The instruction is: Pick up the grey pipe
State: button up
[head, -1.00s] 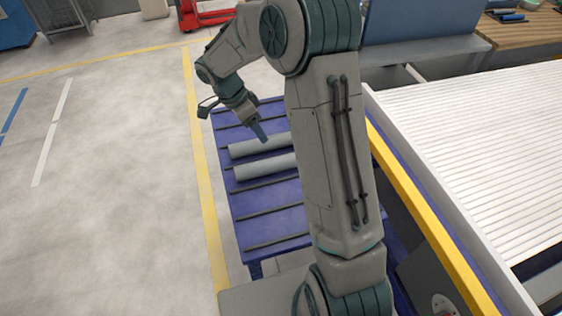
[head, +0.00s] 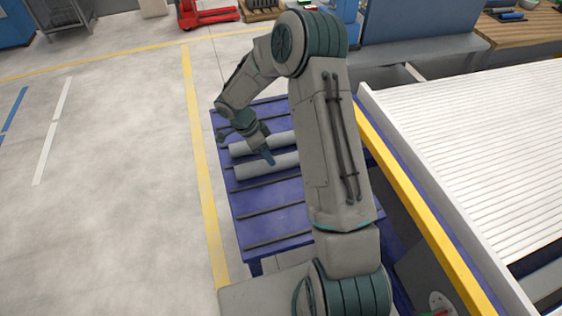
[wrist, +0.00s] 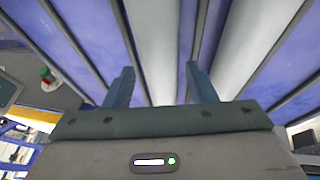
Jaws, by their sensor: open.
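Two grey pipes lie side by side on a blue ribbed rack (head: 262,204). My gripper points down and is open and empty. In the wrist view one pipe (wrist: 158,45) runs between the two fingers (wrist: 161,85), and the other pipe (wrist: 248,45) is to the right of the right finger. I cannot tell whether the fingertips are beside the pipe or still above it.
Dark ribs divide the rack's top, and its near slots are bare. A yellow-edged conveyor with white rollers (head: 470,165) stands to the right. Open floor (head: 110,200) lies to the left. A red pallet jack (head: 208,14) is at the back.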

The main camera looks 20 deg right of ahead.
aim_at(281, 163)
jog(key=shift+p+x, duration=0.55)
jog(key=shift+x, duration=1.8)
jog(key=c, duration=0.7)
jog(key=shift+r, duration=0.15)
